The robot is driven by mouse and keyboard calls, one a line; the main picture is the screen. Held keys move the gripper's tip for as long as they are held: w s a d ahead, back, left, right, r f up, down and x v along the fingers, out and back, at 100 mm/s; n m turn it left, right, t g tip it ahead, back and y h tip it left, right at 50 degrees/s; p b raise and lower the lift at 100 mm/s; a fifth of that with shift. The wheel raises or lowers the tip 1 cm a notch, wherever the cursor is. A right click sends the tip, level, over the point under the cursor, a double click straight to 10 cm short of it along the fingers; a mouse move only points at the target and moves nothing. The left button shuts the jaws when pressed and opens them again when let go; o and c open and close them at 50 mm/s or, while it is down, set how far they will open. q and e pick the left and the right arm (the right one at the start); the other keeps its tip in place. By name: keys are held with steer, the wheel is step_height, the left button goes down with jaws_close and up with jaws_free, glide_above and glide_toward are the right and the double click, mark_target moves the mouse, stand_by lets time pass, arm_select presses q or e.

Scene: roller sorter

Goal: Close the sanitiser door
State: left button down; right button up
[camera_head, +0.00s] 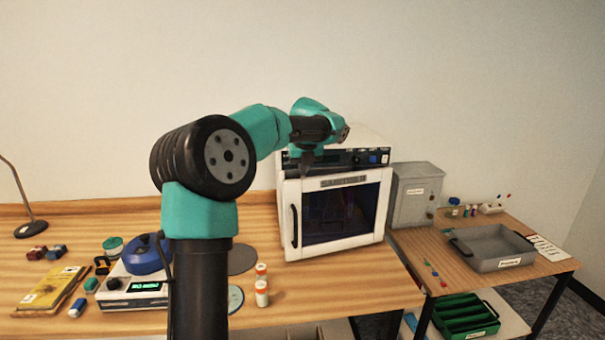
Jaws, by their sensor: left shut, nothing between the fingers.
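The sanitiser (360,147) is a white box at the back edge of the wooden table. Its white-framed door (340,251) has a dark window and a black upright handle (294,226) on the left side. The door lies across the front of the box; I cannot tell whether it sits fully flush. My left gripper (308,161) is shut and empty, pointing down at the upper left of the sanitiser, above the handle. It covers part of the control panel's left end. Whether it touches the door is unclear. My right gripper is out of view.
A grey box (416,197) stands close to the sanitiser's right. A blue-topped device (146,256) is at left. A grey tray (492,245) lies on the right table. The table before the door is clear.

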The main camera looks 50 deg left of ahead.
arm_select(q)
steer(key=v, duration=0.6)
steer(key=shift+s+r, duration=0.2)
steer(key=shift+r, duration=0.15)
steer(key=s+d+f+m+h, duration=0.1)
steer(key=s+d+f, duration=0.5)
steer(key=s, duration=0.1)
steer(key=shift+s+f+g+h, duration=0.3)
steer(key=shift+s, duration=0.1)
steer(key=w+a+f, duration=0.2)
steer(key=f, duration=0.3)
steer(key=w+a+f, duration=0.1)
steer(key=a+f, duration=0.2)
steer(key=f, duration=0.3)
steer(key=shift+w, duration=0.35)
